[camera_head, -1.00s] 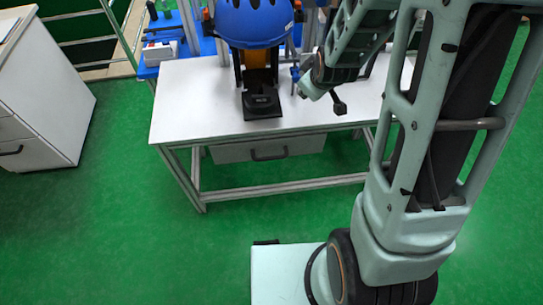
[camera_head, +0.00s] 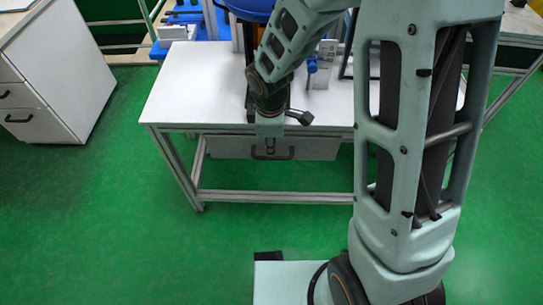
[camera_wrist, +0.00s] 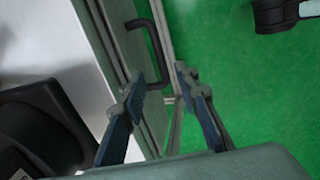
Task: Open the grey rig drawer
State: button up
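The grey rig drawer (camera_head: 225,148) sits under the white tabletop and looks closed, with a dark bar handle (camera_head: 272,153) on its front. My gripper (camera_head: 270,147) points down in front of the table edge, close to the handle in the head view. In the wrist view the gripper (camera_wrist: 158,84) is open, its two blue-grey fingers apart. The handle (camera_wrist: 155,45) shows there just beyond the fingertips, its near end close to the left fingertip. I cannot tell whether they touch. The drawer front (camera_wrist: 130,50) runs behind it.
The white table (camera_head: 190,90) carries a blue helmet (camera_head: 250,8) on a dark stand, partly hidden by my arm. A black base (camera_wrist: 40,125) shows at the left in the wrist view. A white cabinet (camera_head: 60,75) stands at the left. Green floor in front is clear.

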aim_at(271, 158)
jog(key=f, duration=0.3)
jog(key=w+f+b, duration=0.1)
jog(key=f, duration=0.1)
jog(key=f+b, duration=0.1)
jog(key=f, duration=0.2)
jog(key=shift+w+f, duration=0.35)
grip_shut()
